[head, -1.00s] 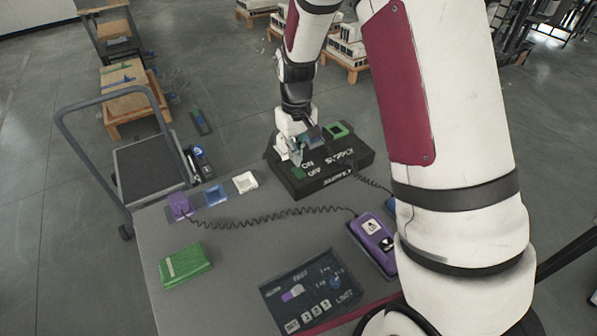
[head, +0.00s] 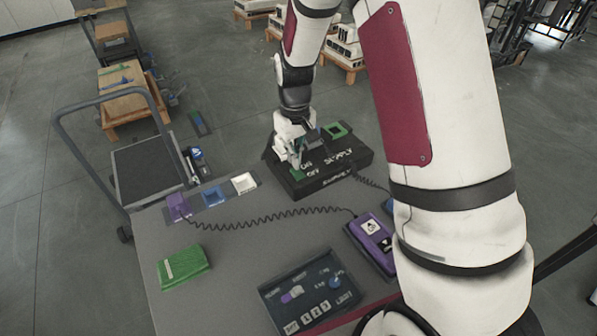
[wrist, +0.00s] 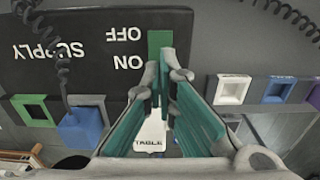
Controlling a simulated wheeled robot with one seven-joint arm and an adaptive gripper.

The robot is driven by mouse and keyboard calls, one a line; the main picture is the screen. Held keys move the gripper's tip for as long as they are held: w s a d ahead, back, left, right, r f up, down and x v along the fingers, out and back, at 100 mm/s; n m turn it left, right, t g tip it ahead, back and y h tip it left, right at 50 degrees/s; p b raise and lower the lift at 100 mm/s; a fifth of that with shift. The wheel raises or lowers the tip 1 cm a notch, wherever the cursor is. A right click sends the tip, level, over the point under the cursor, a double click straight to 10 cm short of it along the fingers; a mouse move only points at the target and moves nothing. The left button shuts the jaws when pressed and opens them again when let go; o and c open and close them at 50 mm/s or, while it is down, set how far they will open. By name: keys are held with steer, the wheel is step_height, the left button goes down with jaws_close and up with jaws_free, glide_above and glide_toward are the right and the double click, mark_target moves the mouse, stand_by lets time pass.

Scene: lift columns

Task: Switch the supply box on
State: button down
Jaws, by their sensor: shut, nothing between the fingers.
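The supply box (head: 325,178) is a black box on the far edge of the grey table, lettered SUPPLY, ON and OFF. It also fills the upper left of the wrist view (wrist: 60,75). Its green switch piece (wrist: 160,42) lies beside the OFF lettering in the wrist view, and it shows in the head view (head: 298,174). My gripper (wrist: 166,78) is shut and empty, its fingertips beside ON, close to the near end of the green piece. I cannot tell whether they touch it. The fingers hide part of the switch slot.
A blue plug (wrist: 80,130) and an empty green socket (head: 337,131) are at the box. Purple, blue and white sockets (head: 214,195) line the table's left edge. A purple pendant (head: 371,243), a green block (head: 184,267) and a dark control panel (head: 310,292) lie nearer.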

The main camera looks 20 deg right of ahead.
steer(key=shift+f+b, duration=0.5)
steer(key=shift+f, duration=0.65)
stand_by(1.2)
steer(key=shift+r+p, duration=1.55)
steer(key=shift+r, duration=2)
steer(key=s+r+m+t, duration=0.1)
steer(key=s+r+t, duration=0.3)
steer(key=s+r, duration=1.6)
steer(key=s+r+m+t, duration=0.1)
steer(key=s+r, duration=0.1)
steer(key=s, duration=0.6)
steer(key=shift+d+r, duration=0.15)
steer(key=shift+r, duration=0.1)
